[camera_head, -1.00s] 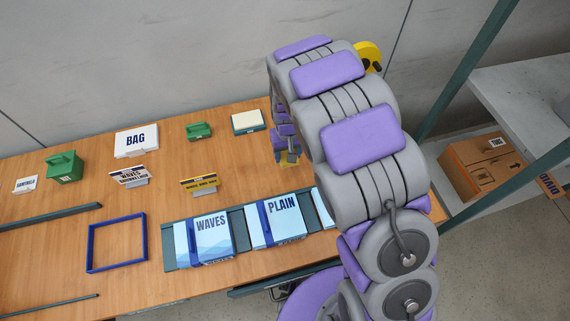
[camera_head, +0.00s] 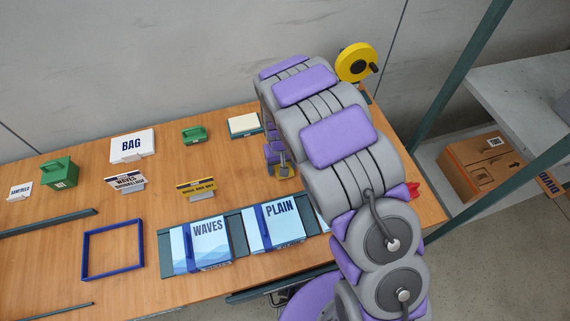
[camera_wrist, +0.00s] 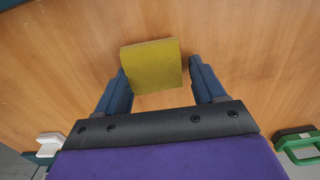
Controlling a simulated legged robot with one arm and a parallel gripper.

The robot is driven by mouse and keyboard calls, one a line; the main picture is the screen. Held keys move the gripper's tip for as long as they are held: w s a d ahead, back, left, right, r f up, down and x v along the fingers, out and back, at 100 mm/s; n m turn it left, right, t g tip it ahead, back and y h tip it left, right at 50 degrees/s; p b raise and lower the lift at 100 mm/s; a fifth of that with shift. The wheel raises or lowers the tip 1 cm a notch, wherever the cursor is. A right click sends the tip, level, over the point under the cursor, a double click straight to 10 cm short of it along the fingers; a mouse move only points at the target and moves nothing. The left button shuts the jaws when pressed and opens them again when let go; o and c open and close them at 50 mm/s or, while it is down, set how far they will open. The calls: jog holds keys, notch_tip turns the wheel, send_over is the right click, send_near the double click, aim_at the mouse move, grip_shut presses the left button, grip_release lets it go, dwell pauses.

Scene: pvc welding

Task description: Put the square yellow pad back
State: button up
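The square yellow pad (camera_wrist: 152,67) shows in the wrist view between and slightly beyond the fingertips of my gripper (camera_wrist: 157,68). My two blue-grey fingers stand apart on either side of it. The left finger is close to the pad's left edge, and a narrow gap shows at the right. I cannot tell whether the pad touches the wooden table (camera_wrist: 60,80). My arm hides part of that area.
A white-topped green block (camera_head: 244,124) stands left of my gripper, and a green handled piece (camera_head: 194,135) farther left. A yellow reel (camera_head: 355,64) is behind my arm. The WAVES (camera_head: 205,250) and PLAIN (camera_head: 272,228) packs lie in front. Bare wood lies between.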

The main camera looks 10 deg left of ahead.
jog(key=shift+o, duration=1.3)
jog(key=shift+s+a+f, duration=0.1)
jog(key=shift+a+f, duration=0.1)
jog(key=shift+a, duration=0.65)
jog(key=shift+d, duration=0.7)
jog(key=shift+a+r, duration=0.1)
jog(key=shift+a, duration=0.05)
